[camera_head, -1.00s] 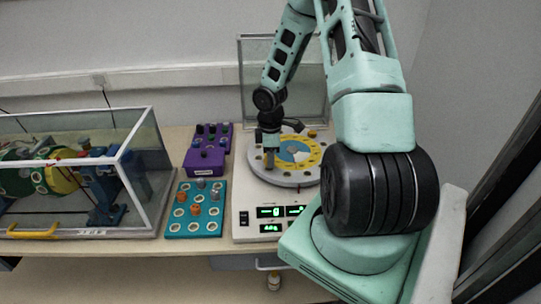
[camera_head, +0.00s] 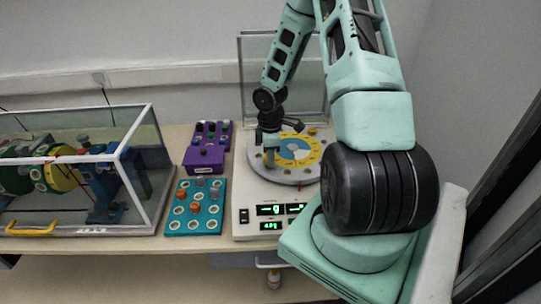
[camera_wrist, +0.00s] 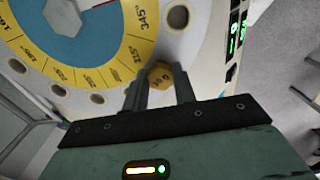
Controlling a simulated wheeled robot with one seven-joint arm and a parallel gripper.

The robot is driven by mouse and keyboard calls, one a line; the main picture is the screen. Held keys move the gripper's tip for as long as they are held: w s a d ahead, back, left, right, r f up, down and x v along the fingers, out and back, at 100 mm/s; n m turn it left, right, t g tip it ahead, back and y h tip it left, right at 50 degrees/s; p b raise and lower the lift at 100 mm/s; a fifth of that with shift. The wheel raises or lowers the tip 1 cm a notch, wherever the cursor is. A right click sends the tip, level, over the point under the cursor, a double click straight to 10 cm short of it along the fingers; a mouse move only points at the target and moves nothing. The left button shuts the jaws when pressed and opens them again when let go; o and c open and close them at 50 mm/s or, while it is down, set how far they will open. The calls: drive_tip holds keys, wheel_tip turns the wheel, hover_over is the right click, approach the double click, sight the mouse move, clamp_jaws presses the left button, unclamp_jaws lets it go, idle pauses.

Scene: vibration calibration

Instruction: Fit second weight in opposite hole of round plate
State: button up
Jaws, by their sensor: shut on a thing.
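The round plate (camera_head: 262,171) is a grey disc with a yellow degree ring and a blue centre, on the white balancing machine. It has round holes along its rim, and several show in the wrist view (camera_wrist: 97,97). My gripper (camera_head: 270,157) is over the plate's left side. In the wrist view, my gripper (camera_wrist: 160,88) is shut on a brass-coloured hexagonal weight (camera_wrist: 161,73) near the rim. I cannot tell whether the weight is inside a hole. Another orange weight (camera_head: 312,131) sits at the plate's far right rim.
A teal weight rack (camera_head: 207,228) with several weights stands left of the machine. A glass-cased apparatus (camera_head: 125,170) fills the far left. A clear panel (camera_head: 256,80) stands behind the plate.

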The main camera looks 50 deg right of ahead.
drive_tip(key=shift+f+b, duration=0.4)
drive_tip(key=shift+f, duration=0.2)
drive_tip(key=o, duration=1)
drive_tip(key=shift+r, duration=0.1)
wheel_tip(320, 180, up, 17)
drive_tip(key=shift+r, duration=0.15)
idle(0.3)
